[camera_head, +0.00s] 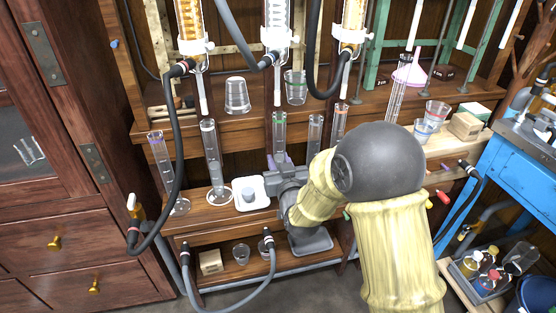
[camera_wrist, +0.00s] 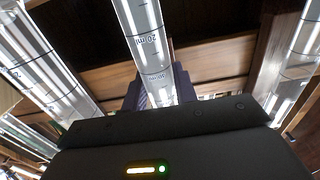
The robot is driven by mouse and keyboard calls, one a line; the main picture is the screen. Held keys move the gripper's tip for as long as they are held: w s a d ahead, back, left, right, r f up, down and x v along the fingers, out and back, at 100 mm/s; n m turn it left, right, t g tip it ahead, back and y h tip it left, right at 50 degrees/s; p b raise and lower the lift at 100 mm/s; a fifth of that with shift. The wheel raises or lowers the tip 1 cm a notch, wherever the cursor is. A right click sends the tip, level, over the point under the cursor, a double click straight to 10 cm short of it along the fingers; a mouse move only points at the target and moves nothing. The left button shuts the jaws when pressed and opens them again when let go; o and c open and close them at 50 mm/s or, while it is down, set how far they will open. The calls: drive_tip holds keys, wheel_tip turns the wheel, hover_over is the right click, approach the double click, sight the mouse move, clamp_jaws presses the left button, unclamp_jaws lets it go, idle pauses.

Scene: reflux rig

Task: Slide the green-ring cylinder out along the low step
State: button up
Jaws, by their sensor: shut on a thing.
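The green-ring cylinder (camera_head: 279,133), a clear upright graduated cylinder, stands mid-row on the low step (camera_head: 222,222). Its ring is small and faint in the head view. My gripper (camera_head: 279,160) is shut on its lower part, coming from the front. In the wrist view the cylinder (camera_wrist: 142,35) rises between the purple-grey fingers, with its printed scale facing me. Its base is hidden behind my gripper in the head view, so I cannot tell whether it touches the step.
Other cylinders stand left (camera_head: 211,160) and right (camera_head: 314,132) of the held one. A white dish (camera_head: 251,204) is close by on the left. A black hose (camera_head: 177,150) hangs at the left. Beakers (camera_head: 237,95) stand on the shelf above.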

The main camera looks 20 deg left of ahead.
drive_tip(key=b+v, duration=0.2)
drive_tip(key=v, duration=0.5)
idle(0.8)
idle(0.3)
